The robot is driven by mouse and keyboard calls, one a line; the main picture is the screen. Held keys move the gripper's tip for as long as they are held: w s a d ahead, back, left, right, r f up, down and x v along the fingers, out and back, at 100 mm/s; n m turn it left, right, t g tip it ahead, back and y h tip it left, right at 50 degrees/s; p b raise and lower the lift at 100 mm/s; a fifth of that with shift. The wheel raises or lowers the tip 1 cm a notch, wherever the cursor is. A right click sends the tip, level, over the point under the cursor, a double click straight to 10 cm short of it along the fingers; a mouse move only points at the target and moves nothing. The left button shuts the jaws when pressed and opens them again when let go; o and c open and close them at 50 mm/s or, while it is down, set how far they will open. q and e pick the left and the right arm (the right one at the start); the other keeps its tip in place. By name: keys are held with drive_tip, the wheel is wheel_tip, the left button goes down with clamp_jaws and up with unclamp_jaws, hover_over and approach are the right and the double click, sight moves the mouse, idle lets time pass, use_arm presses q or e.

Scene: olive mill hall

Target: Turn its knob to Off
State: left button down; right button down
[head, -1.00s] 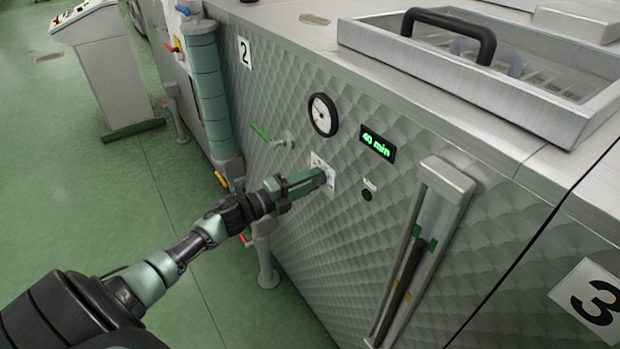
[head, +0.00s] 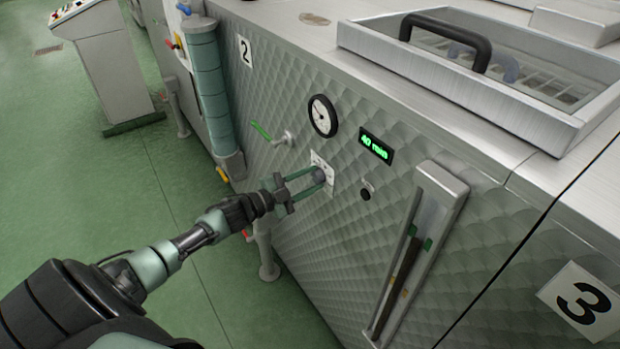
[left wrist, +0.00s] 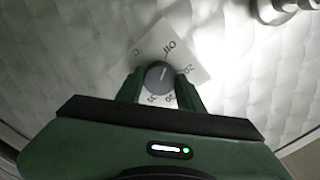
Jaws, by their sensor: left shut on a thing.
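The knob (head: 318,175) is a small dark grey round knob on a white dial plate (head: 330,187), on the quilted steel front of machine 2. My left gripper (head: 319,178) is shut on it, one green finger on each side. In the left wrist view the knob (left wrist: 158,75) sits between the fingertips of my left gripper (left wrist: 160,82). Its pale pointer line is directed up and slightly right, toward the "Off" mark on the dial plate (left wrist: 187,62). Numbers and a "C" stand around the plate; the lower ones are partly covered by the fingers. My right gripper is not in view.
A round gauge (head: 322,115) and a green "40 min" display (head: 376,147) are above the knob. A small black button (head: 366,192) and a sight glass (head: 415,255) are to its right. A green-handled valve (head: 283,138) is to its left.

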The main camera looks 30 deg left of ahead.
use_arm(q)
drive_tip(key=shift+f+n, duration=0.1)
drive_tip(key=shift+n, duration=0.3)
drive_tip(key=c, duration=0.9)
unclamp_jaws()
drive_tip(key=shift+a, duration=0.1)
drive_tip(key=b+v, duration=0.1)
drive_tip(key=v, duration=0.7)
